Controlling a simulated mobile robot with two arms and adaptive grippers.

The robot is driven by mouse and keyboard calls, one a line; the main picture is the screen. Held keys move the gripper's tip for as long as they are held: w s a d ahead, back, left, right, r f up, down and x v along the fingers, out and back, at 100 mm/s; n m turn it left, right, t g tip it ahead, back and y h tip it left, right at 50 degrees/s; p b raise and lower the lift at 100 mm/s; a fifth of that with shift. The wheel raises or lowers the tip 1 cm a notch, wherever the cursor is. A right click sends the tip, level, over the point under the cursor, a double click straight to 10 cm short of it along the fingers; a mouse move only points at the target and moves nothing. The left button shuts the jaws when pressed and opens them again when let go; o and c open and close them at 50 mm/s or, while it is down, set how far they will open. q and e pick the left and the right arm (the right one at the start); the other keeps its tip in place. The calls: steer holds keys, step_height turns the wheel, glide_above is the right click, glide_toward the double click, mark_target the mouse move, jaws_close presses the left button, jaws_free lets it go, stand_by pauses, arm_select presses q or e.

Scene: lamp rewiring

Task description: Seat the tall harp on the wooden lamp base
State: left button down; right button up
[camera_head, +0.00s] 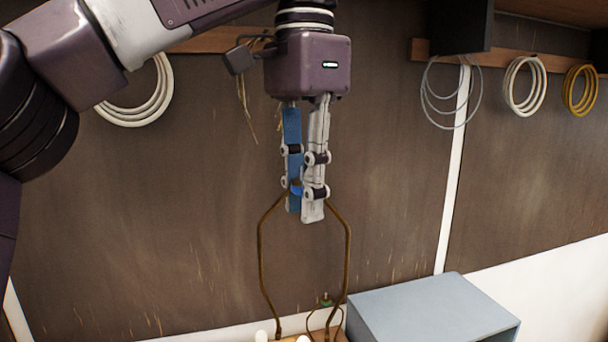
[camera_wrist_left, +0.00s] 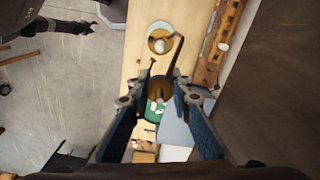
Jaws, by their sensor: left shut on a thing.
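The tall harp (camera_head: 262,255) is a brass-brown wire loop hanging upright in the head view. My left gripper (camera_head: 303,208) is shut on its top, and its fingers hide the crown. The harp's lower ends reach the bottom edge, by a pale yellowish part (camera_head: 290,340) that is mostly cut off. I cannot tell whether they touch it or whether it is the wooden lamp base. In the left wrist view, a bent brown wire (camera_wrist_left: 180,46) shows beyond my left gripper (camera_wrist_left: 161,82). A dark pronged shape (camera_wrist_left: 82,27) at upper left may be my right gripper; its jaws are unclear.
A grey-blue box (camera_head: 430,308) stands right of the harp. A green object (camera_wrist_left: 153,112) and a round brass-and-white piece (camera_wrist_left: 160,38) are on the wooden bench (camera_wrist_left: 140,30). A wooden rail (camera_wrist_left: 218,40) runs alongside. Cable coils (camera_head: 525,86) hang on the wall behind.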

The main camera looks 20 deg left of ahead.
arm_select(q)
steer(key=shift+w+f+b, duration=0.15)
steer(key=shift+f+b, duration=0.15)
steer(key=shift+f, duration=6.5)
arm_select(e)
steer(key=shift+w+f, duration=0.15)
steer(key=shift+w, duration=0.7)
steer(key=shift+w+f, duration=0.1)
steer(key=shift+w, duration=0.7)
arm_select(q)
steer(key=shift+p, duration=0.35)
arm_select(e)
steer(key=shift+r, duration=0.35)
arm_select(q)
steer(key=shift+f, duration=0.1)
